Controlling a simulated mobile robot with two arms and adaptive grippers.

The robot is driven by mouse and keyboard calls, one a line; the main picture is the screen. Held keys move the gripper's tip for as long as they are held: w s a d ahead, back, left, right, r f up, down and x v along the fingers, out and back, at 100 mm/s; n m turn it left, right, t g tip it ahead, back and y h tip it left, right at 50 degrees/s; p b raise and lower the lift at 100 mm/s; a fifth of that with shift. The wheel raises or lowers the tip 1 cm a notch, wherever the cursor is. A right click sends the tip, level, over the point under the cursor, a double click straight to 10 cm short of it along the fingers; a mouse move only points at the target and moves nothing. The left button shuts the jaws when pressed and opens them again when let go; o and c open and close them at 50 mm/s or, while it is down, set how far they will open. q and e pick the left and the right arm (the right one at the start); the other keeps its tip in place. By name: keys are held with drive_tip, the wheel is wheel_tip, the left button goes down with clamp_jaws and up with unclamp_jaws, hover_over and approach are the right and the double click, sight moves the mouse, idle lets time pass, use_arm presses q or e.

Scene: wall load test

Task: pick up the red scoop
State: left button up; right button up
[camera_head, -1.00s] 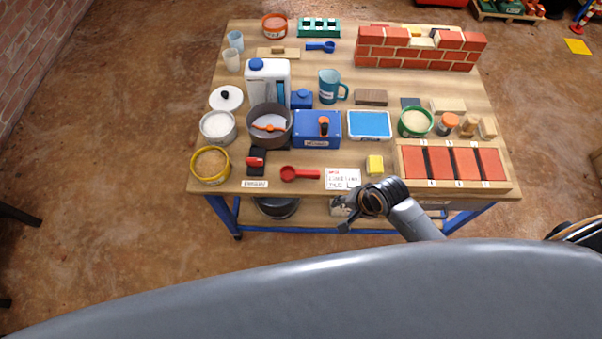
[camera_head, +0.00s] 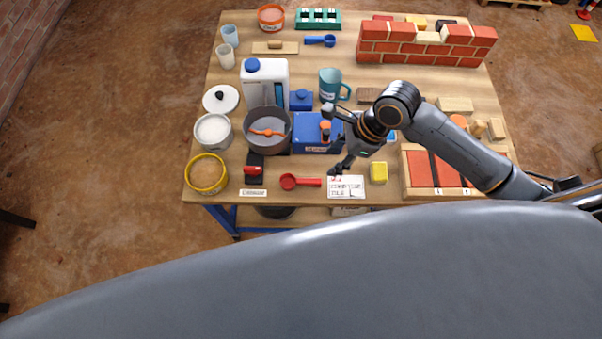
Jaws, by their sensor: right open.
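The red scoop (camera_head: 289,182) lies on the table near its front edge, its bowl to the left and its handle pointing right to a white handwritten card (camera_head: 346,187). My right gripper (camera_head: 330,143) reaches in from the right, above the table. Its fingers are spread open and empty, pointing left, with the lower fingertip just above and right of the scoop's handle end in the picture. It appears apart from the scoop. My left gripper is not in view.
A blue box (camera_head: 308,133) stands behind the scoop, partly covered by my gripper. A black and red item (camera_head: 253,170) is left of the scoop, a yellow block (camera_head: 378,172) right of the card. A grey pot (camera_head: 267,143) and a red brick wall (camera_head: 425,46) stand farther back.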

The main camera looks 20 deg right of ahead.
drive_tip(key=b, duration=0.1)
hover_over(311, 180)
drive_tip(key=d, duration=0.2)
drive_tip(key=f, duration=0.7)
drive_tip(key=shift+s+f, duration=0.2)
drive_tip(key=shift+s, duration=0.2)
drive_tip(key=shift+b+x, duration=0.65)
drive_tip(key=shift+x, duration=2.1)
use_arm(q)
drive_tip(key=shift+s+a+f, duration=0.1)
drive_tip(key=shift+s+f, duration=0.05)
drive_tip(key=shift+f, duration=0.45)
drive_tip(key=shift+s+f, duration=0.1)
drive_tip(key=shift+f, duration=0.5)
use_arm(e)
drive_tip(key=shift+d, duration=0.15)
clamp_jaws()
